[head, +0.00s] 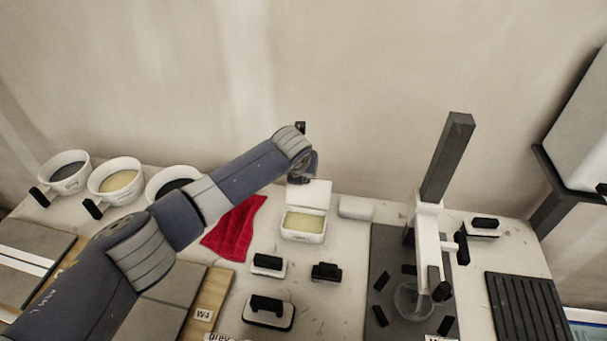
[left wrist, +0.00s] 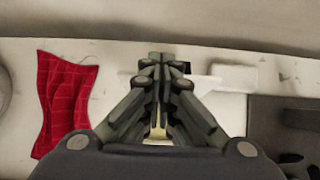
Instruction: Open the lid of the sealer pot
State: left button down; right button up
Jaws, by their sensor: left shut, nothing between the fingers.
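The sealer pot (head: 303,228) is a small white rectangular tub with pale yellow contents. It stands near the middle of the table in the head view. Its white lid (head: 309,193) stands raised at the back edge, so the pot is open. My left gripper (head: 304,178) is at the top of the lid; its fingertips are partly hidden in the head view. In the left wrist view the gripper (left wrist: 166,65) is shut and empty, with the lid (left wrist: 203,84) behind its fingers. I cannot tell whether they touch. My right gripper does not show.
A red cloth (head: 236,228) lies left of the pot and a white block (head: 356,208) lies to its right. Black-handled tools (head: 268,311) lie in front. A tall stand (head: 428,220) rises at right. Several white bowls (head: 117,181) line the back left.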

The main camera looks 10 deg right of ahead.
pick_arm(q)
jog(key=shift+r, duration=0.15)
jog(key=v, duration=1.1)
jog(key=shift+s+r, duration=0.25)
jog(key=shift+s, duration=0.05)
jog(key=shift+a, duration=0.1)
